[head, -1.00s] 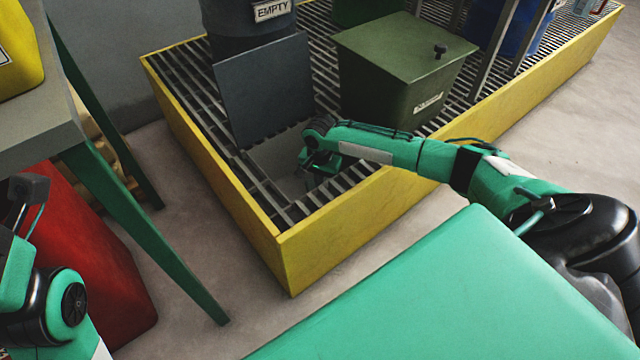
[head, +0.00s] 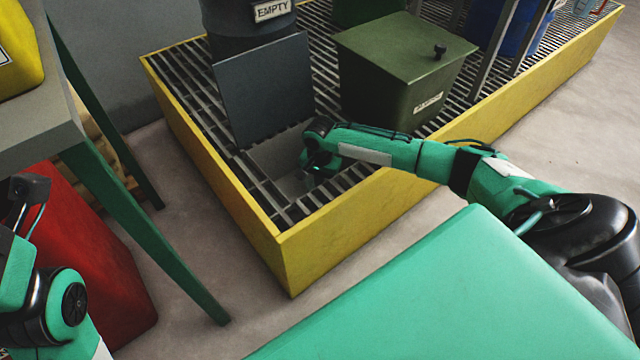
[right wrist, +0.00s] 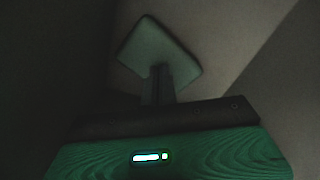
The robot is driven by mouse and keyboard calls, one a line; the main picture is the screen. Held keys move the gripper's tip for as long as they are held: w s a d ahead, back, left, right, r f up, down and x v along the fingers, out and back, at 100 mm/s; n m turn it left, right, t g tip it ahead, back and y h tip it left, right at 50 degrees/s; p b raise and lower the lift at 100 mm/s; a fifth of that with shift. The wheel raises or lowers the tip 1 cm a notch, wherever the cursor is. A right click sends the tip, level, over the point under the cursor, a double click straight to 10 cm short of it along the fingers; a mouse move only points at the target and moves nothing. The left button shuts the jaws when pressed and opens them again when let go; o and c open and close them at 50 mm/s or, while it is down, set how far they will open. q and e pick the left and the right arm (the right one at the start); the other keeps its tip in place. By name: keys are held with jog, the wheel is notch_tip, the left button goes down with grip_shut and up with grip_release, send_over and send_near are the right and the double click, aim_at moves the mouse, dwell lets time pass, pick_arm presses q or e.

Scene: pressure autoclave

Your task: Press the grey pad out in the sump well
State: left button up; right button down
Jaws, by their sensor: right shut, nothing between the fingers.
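The sump well (head: 268,155) is a square opening in the grating, with its dark lid plate (head: 265,90) standing up behind it. My right gripper (head: 316,176) reaches down inside the well, partly hidden by its own wrist. In the right wrist view the grey pad (right wrist: 148,46) is a pale, rounded square lying in the dim well. My right gripper's fingers (right wrist: 158,72) are shut with nothing between them, and their tips overlap the pad's near edge. I cannot tell whether they touch it. My left gripper is not in view; only part of that arm shows at the lower left.
A yellow-rimmed bund (head: 360,215) surrounds the grating. A green lidded bin (head: 400,75) stands right of the well, and a dark drum (head: 250,30) labelled EMPTY stands behind the lid. A table (head: 40,125) and red container (head: 95,255) are at left.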

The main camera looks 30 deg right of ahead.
jog(key=shift+f, duration=0.6)
jog(key=shift+s+f+p, duration=0.2)
jog(key=shift+p, duration=0.5)
dwell(1.1)
